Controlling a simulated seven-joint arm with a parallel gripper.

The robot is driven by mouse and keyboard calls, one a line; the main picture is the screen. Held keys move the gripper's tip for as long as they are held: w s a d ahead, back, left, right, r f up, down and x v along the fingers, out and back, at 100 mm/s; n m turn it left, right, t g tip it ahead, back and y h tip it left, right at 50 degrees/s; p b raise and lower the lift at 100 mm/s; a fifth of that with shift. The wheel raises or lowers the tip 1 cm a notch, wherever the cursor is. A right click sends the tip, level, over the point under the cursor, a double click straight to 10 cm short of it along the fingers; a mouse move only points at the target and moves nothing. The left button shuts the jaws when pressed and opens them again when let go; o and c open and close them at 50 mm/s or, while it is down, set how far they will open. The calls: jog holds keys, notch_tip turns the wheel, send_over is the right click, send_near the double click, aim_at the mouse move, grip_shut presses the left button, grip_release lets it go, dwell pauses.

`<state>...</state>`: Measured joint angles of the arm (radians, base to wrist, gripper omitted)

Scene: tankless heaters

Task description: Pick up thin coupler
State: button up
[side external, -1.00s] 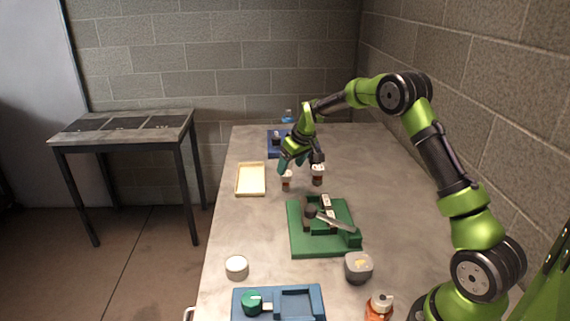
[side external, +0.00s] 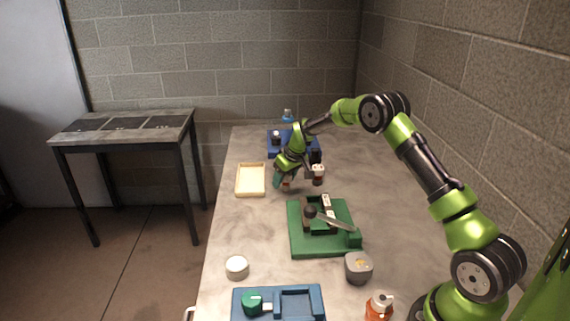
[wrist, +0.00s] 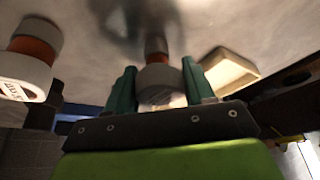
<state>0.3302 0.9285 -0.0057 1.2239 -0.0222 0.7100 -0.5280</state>
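The thin coupler (side external: 286,185) is the left one in the side view, mostly hidden by my gripper (side external: 284,178). In the wrist view the thin coupler (wrist: 160,78) sits between the two green fingers of my gripper (wrist: 160,88). The fingers are spread on either side of it, and I cannot tell whether they touch it. The thicker coupler (side external: 318,174) stands just right of my gripper; it shows at the left of the wrist view (wrist: 30,60).
A cream tray (side external: 237,193) lies left of the couplers. A green fixture (side external: 298,244) with a lever lies nearer the camera, and a blue fixture (side external: 272,151) stands behind. A white cup (side external: 237,267), a grey container (side external: 358,268) and another blue fixture (side external: 317,312) are at the front.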

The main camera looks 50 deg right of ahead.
jog(key=c, duration=0.7)
jog(key=shift+c, duration=0.2)
jog(key=shift+r, duration=0.1)
